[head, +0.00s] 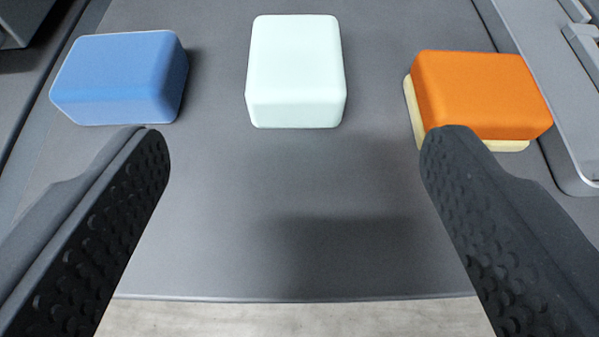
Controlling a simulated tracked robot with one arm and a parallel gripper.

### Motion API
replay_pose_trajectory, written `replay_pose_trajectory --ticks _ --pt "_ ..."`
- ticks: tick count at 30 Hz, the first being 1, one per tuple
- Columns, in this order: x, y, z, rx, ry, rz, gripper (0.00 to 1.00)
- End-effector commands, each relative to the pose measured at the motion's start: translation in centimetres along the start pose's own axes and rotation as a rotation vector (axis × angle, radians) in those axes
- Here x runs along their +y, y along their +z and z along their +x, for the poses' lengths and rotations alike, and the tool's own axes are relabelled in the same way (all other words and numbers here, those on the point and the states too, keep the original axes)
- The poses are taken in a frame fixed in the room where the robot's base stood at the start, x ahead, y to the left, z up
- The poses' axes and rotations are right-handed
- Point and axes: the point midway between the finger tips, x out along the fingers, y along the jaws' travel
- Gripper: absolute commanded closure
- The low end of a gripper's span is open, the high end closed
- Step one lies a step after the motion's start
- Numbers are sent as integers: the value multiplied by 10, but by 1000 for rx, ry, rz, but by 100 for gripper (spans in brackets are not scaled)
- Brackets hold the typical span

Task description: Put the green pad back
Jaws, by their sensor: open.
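No clearly green pad shows; the nearest in colour is a very pale mint block (295,72) lying at the top middle on the dark grey surface (290,190). My gripper (296,140) is open and empty, with its two black fingers wide apart. The pale mint block lies ahead of the gap between the fingertips, apart from both fingers. A blue block (120,78) lies at the upper left, just beyond the left fingertip. An orange block (482,95) lies at the upper right on a thin cream layer (412,110), partly behind the right fingertip.
The grey surface is bare between the fingers, with a shadow across it. Its near edge (290,299) runs along the bottom, with a pale floor (290,318) below. A grey metal-like fixture (560,110) stands at the right, and a dark object (22,22) at the top left corner.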

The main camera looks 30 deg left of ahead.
Motion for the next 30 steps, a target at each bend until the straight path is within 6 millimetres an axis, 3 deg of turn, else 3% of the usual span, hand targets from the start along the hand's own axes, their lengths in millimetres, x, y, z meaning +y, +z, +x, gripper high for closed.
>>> replay_pose_trajectory --ticks 6,17,20,23,26,30 --pt "0 -1 -13 2 0 0 28" --pt "7 -8 -18 8 7 7 28" --pt "31 -36 -30 33 33 29 28" --pt "72 -82 -60 71 83 60 28" --pt "122 -130 -107 110 153 91 28" --pt "182 -184 -190 157 271 125 28"
